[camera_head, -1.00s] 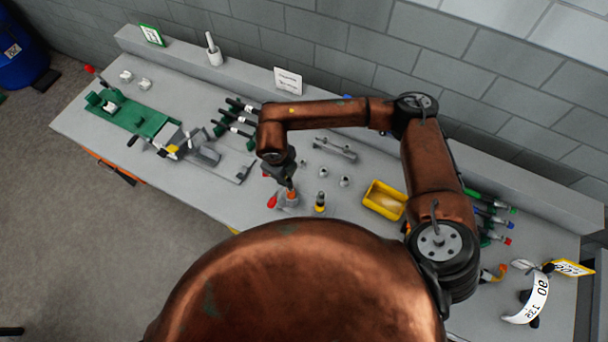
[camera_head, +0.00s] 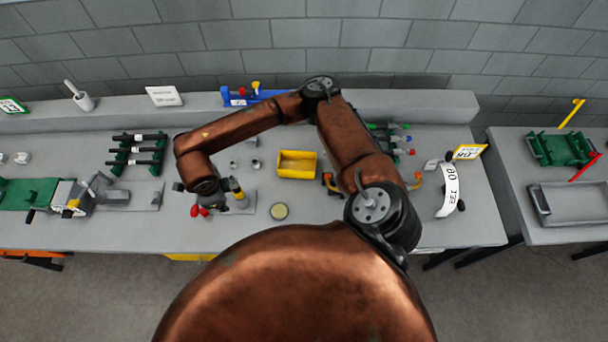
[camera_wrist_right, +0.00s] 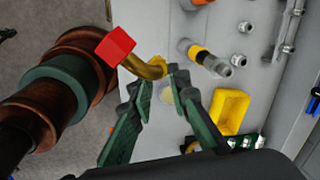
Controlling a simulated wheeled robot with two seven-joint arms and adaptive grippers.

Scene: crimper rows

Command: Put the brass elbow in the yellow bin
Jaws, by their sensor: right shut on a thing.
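The brass elbow (camera_wrist_right: 150,68) is a curved brass pipe with a red block at one end, in the right wrist view. My right gripper (camera_wrist_right: 168,90) has its green fingers closed around the elbow's near end. In the head view the right gripper (camera_head: 204,196) is low at the left-centre of the bench, mostly hidden by its own wrist, and the elbow is hard to make out there. The yellow bin (camera_head: 296,173) stands to its right, apart from it, and also shows in the wrist view (camera_wrist_right: 219,122).
A grey fitting with a yellow band (camera_wrist_right: 203,57) stands near the elbow. A round yellowish disc (camera_head: 279,211) lies in front of the bin. Small metal fittings (camera_head: 255,163) stand left of the bin.

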